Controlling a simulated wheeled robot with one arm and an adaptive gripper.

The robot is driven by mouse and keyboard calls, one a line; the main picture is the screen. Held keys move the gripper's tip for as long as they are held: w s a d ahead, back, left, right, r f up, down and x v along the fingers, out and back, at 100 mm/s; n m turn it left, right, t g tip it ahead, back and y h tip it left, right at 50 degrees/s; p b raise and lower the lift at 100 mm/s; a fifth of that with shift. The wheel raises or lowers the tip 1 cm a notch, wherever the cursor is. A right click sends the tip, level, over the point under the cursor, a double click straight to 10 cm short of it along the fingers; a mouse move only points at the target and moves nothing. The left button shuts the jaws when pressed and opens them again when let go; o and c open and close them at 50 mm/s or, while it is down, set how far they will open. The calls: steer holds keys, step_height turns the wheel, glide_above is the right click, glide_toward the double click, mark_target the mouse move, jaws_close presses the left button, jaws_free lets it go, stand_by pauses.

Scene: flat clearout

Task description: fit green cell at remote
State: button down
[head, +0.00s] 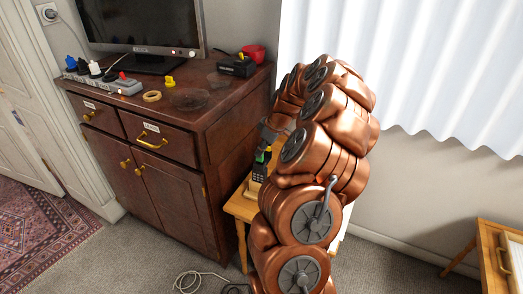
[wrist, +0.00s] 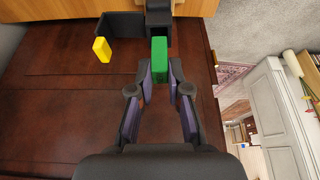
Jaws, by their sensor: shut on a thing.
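My gripper (wrist: 158,82) is shut on the green cell (wrist: 159,52), which sticks out beyond the fingertips in the wrist view. A dark holder or body (wrist: 122,24) lies just past the cell, with a yellow block (wrist: 102,50) at its left part. Whether the green cell touches the dark part is unclear. In the head view, my gripper (head: 264,146) is low beside the cabinet, above the small wooden table. The green cell (head: 259,157) shows just above a black remote with buttons (head: 259,173). My arm hides much of this area.
The dark wooden cabinet (head: 220,125) stands close to the left of my gripper. On it are a monitor (head: 140,25), a power strip (head: 122,86), a tape ring (head: 152,96), a glass dish (head: 188,99) and a red bowl (head: 254,53). Another small table (head: 490,240) stands at right.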

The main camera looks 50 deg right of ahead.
mark_target(262, 161)
steer(key=shift+f+b, duration=1.3)
steer(key=shift+f, duration=0.4)
steer(key=shift+r, duration=0.1)
steer(key=c, duration=1)
jaws_free()
steer(key=shift+c, duration=0.2)
steer(key=v, duration=1.2)
steer(key=shift+d, duration=0.1)
